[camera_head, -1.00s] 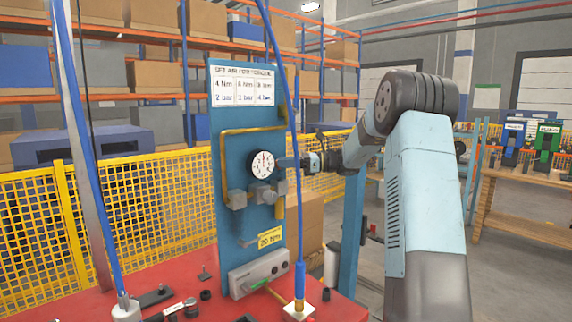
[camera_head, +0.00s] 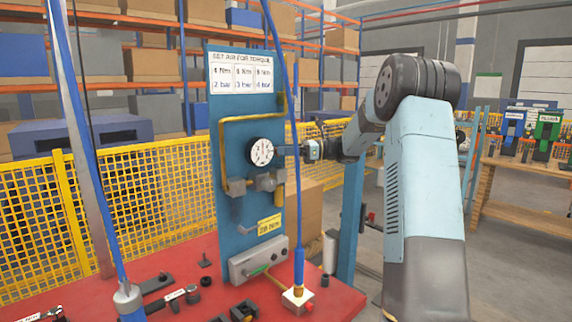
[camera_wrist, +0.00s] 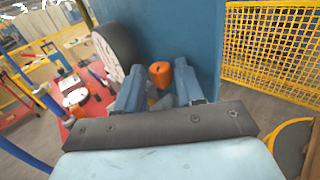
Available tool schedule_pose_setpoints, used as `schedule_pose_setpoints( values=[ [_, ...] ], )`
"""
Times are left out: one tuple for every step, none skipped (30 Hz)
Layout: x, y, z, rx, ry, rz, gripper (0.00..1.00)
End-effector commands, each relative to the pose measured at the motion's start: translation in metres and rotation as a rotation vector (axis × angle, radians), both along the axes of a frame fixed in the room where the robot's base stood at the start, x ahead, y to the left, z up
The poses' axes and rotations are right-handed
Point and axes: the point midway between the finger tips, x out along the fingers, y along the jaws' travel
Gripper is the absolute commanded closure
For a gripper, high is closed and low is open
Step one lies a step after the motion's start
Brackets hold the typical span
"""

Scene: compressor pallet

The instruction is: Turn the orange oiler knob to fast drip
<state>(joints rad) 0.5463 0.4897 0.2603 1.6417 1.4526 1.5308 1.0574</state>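In the wrist view, a small dull-orange knob-like part (camera_wrist: 159,74) shows between the two fingers of my gripper (camera_wrist: 160,78). I cannot tell which is the oiler knob. The fingers are apart, and I see no clear contact. In the head view, my gripper (camera_head: 290,150) points left, just right of the round white gauge (camera_head: 261,152) on the blue panel (camera_head: 232,139). The knob cannot be made out there.
The gauge's dark rim (camera_wrist: 116,48) stands close to the left finger in the wrist view. A yellow pipe (camera_head: 222,165) runs around the gauge. The red pallet top (camera_head: 190,252) holds loose parts. A blue hose (camera_head: 297,170) hangs in front of the panel.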

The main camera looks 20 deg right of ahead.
Motion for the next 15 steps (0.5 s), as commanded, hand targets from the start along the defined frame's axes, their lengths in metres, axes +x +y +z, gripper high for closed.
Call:
schedule_pose_setpoints(
  values=[
    [0.0003, 0.0003, 0.0018, 0.001, -0.002, -0.018, 0.47],
    [-0.0002, 0.0006, 0.0017, 0.002, -0.002, -0.029, 0.47],
    [-0.0006, 0.0007, 0.0016, 0.0, -0.001, -0.049, 0.47],
    [-0.0012, 0.0009, 0.0017, 0.001, 0.0, -0.066, 0.47],
    [-0.0019, 0.0011, 0.002, 0.0, -0.001, -0.086, 0.47],
    [-0.0027, 0.0013, 0.0022, 0.0, -0.002, -0.114, 0.47],
    [-0.0032, 0.0014, 0.0017, 0.0, 0.0, -0.138, 0.47],
    [-0.0038, 0.0018, 0.0023, 0.001, -0.001, -0.162, 0.47],
    [-0.0047, 0.0018, 0.0018, 0.0, -0.001, -0.194, 0.47],
    [-0.0051, 0.0021, 0.0018, 0.0, -0.001, -0.22, 0.47],
    [-0.0058, 0.0024, 0.002, 0.001, -0.001, -0.244, 0.47],
    [-0.0067, 0.0028, 0.0014, 0.0, 0.0, -0.277, 0.47],
    [-0.007, 0.0031, 0.0015, 0.0, -0.001, -0.303, 0.47],
    [-0.0079, 0.0036, 0.0015, 0.0, 0.0, -0.328, 0.47],
    [-0.0085, 0.0043, 0.0015, 0.0, -0.001, -0.362, 0.47]
  ],
)
